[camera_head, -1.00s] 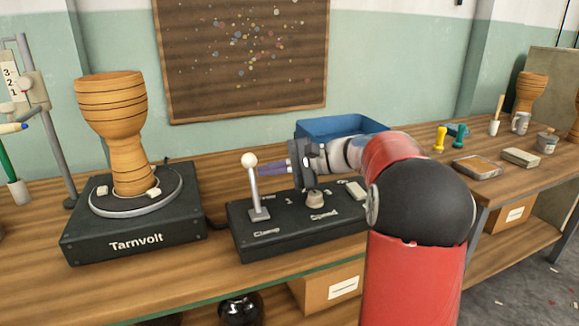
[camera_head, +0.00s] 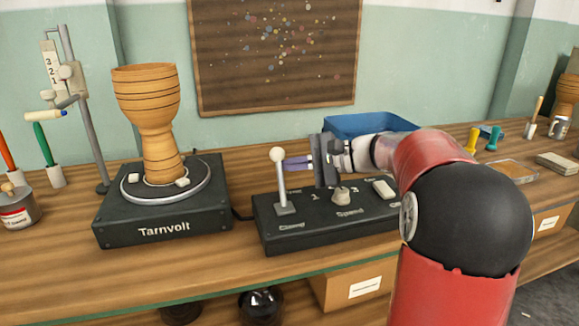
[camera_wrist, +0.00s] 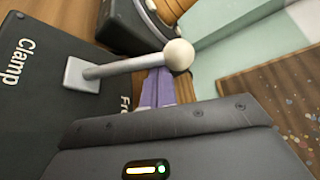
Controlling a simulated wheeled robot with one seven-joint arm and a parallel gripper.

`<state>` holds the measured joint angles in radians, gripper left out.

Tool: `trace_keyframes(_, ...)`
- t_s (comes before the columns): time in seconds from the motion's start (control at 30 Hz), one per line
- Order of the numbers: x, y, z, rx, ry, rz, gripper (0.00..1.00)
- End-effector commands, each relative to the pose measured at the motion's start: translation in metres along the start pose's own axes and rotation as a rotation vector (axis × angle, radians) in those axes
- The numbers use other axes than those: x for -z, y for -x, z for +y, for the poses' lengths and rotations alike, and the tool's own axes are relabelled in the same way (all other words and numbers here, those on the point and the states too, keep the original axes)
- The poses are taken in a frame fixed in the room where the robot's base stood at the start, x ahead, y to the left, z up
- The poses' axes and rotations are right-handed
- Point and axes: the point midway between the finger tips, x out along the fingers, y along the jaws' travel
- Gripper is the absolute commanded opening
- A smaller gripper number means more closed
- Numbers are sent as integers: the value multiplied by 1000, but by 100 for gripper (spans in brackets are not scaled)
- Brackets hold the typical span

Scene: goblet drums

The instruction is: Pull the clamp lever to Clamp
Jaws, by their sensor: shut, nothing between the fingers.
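The clamp lever (camera_head: 281,187) is a grey metal rod with a white ball knob (camera_head: 277,154), on the left of the black control box (camera_head: 330,238). It stands nearly upright. The printed word "Clamp" (camera_head: 291,226) is at the box's front edge. In the wrist view the lever (camera_wrist: 122,67) crosses in front of my purple fingers, and "Clamp" (camera_wrist: 20,62) and a partly hidden "Fr..." (camera_wrist: 125,105) show. My gripper (camera_head: 287,163) is shut and empty, its fingertips at the rod just below the knob. Whether they touch it I cannot tell.
A turntable unit marked Tarnvolt (camera_head: 165,229) holds a wooden goblet drum (camera_head: 158,125) left of the box. A speed knob (camera_head: 341,194) and a pale switch (camera_head: 385,188) are on the box near my arm. A blue bin (camera_head: 365,124) stands behind.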

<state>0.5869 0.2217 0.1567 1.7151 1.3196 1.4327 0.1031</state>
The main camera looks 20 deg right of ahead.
Motion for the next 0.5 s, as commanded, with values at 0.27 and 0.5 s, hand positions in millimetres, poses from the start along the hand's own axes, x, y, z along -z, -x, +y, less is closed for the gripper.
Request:
trace_keyframes(0.27,-3,2,1,26,44,1,0)
trace_keyframes(0.5,-7,5,3,57,96,1,0)
